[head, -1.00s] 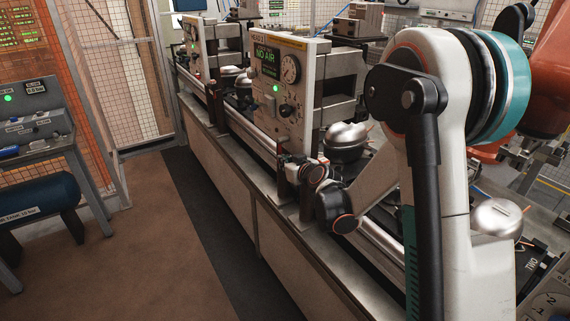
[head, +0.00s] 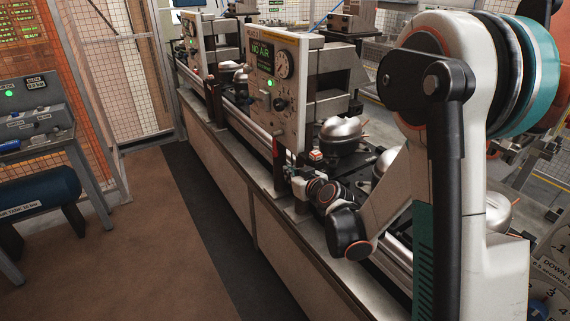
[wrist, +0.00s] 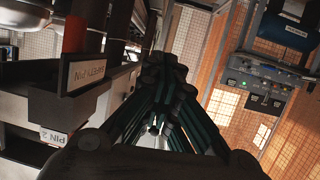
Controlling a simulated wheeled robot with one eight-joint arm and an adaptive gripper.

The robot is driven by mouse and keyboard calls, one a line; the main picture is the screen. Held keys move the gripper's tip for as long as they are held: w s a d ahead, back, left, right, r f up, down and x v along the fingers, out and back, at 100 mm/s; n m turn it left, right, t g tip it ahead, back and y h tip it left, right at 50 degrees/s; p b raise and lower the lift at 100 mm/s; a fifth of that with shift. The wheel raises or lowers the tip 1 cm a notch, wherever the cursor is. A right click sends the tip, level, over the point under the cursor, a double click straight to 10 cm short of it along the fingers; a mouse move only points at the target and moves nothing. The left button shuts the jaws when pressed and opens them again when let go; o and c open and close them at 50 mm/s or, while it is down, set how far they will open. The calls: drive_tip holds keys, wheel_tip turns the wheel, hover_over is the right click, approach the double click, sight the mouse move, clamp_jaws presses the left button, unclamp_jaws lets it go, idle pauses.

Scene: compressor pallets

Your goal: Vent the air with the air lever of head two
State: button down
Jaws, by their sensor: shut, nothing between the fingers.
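The head two panel (head: 296,75) is a pale upright box on the bench line in the head view. Its green display reads NO AIR, and a round gauge (head: 284,65) sits beside it. A dark knob or lever (head: 280,104) is low on the panel face; it may be the air lever, but its position is too small to read. My gripper (wrist: 162,70) is shut and empty in the wrist view. In the head view my wrist is below and right of the panel's lower edge, apart from the knob; the fingers are hard to make out there.
Labels for a safety pin (wrist: 83,72) and pin 2 (wrist: 54,137) show close on the left in the wrist view. A silver compressor dome (head: 341,129) stands right of the panel. A console (head: 35,118) stands left, with clear floor (head: 185,240) between.

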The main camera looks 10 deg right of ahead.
drive_tip(key=shift+s+d+f, duration=0.15)
drive_tip(key=shift+s, duration=0.5)
drive_tip(key=shift+s+d+f, duration=0.15)
drive_tip(key=shift+s+f, duration=0.05)
drive_tip(key=shift+s, duration=0.5)
drive_tip(key=shift+s+d+f, duration=0.15)
drive_tip(key=shift+s, duration=0.5)
drive_tip(key=s+a+r+m+g+h, duration=0.15)
drive_tip(key=s+r, duration=0.35)
drive_tip(key=s, duration=0.5)
drive_tip(key=s+a+r+g+y, duration=0.1)
drive_tip(key=s+a+r+g, duration=0.15)
drive_tip(key=s+r, duration=0.45)
drive_tip(key=s+d+f+m+g+h, duration=0.1)
drive_tip(key=s+d+g+h, duration=0.1)
drive_tip(key=s, duration=1.1)
drive_tip(key=shift+s+d+f+g, duration=0.3)
drive_tip(key=shift+d+f+g, duration=0.05)
drive_tip(key=shift+d+g, duration=0.05)
drive_tip(key=shift+h, duration=0.25)
